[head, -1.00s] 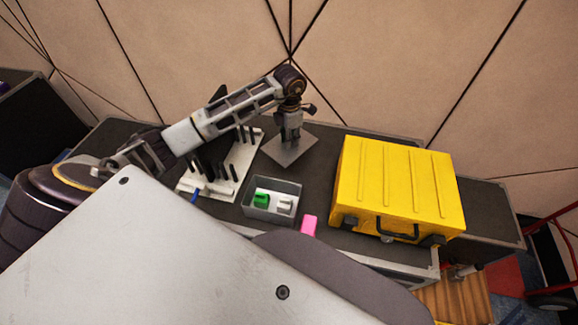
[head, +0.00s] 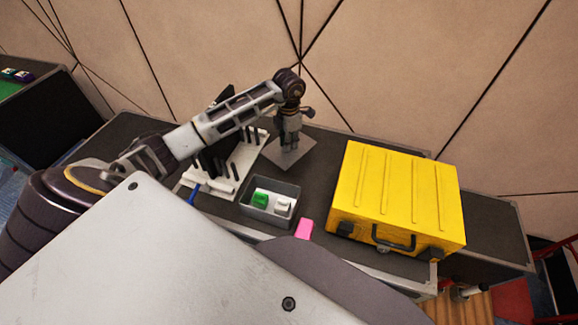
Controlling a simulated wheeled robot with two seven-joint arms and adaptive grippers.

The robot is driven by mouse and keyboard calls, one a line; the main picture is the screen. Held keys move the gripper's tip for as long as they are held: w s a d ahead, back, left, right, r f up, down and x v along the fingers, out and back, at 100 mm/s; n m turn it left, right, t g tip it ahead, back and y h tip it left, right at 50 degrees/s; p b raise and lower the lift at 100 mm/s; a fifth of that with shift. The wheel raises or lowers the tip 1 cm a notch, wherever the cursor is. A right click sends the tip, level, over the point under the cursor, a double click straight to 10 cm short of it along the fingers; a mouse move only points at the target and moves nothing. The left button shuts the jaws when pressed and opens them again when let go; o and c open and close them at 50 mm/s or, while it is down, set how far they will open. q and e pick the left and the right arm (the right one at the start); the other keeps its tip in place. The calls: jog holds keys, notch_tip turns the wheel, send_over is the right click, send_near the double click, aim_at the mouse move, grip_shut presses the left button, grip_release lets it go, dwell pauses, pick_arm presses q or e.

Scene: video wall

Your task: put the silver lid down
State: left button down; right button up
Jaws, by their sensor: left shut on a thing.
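The silver lid (head: 298,158) is a flat square grey plate at the back of the dark case top, between the white rack and the yellow case. My left gripper (head: 291,146) points down over its middle and is shut on it, probably by a part that the fingers hide. I cannot tell whether the lid touches the surface below. My right gripper is not in view.
A grey bin (head: 270,205) with a green and a white item stands in front of the lid. A white rack (head: 235,165) with black pegs is to its left. A yellow case (head: 395,195) stands on the right. A pink block (head: 304,229) lies near the front edge.

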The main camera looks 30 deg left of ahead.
aim_at(289, 153)
pick_arm(q)
jog(key=shift+d+f, duration=0.1)
jog(key=shift+f, duration=0.45)
notch_tip(289, 153, down, 5)
jog(key=shift+f, duration=2.05)
jog(key=c, duration=1.8)
grip_release()
jog(key=o, duration=0.5)
notch_tip(289, 153, up, 11)
jog(key=shift+f, duration=0.1)
jog(key=shift+r, duration=0.75)
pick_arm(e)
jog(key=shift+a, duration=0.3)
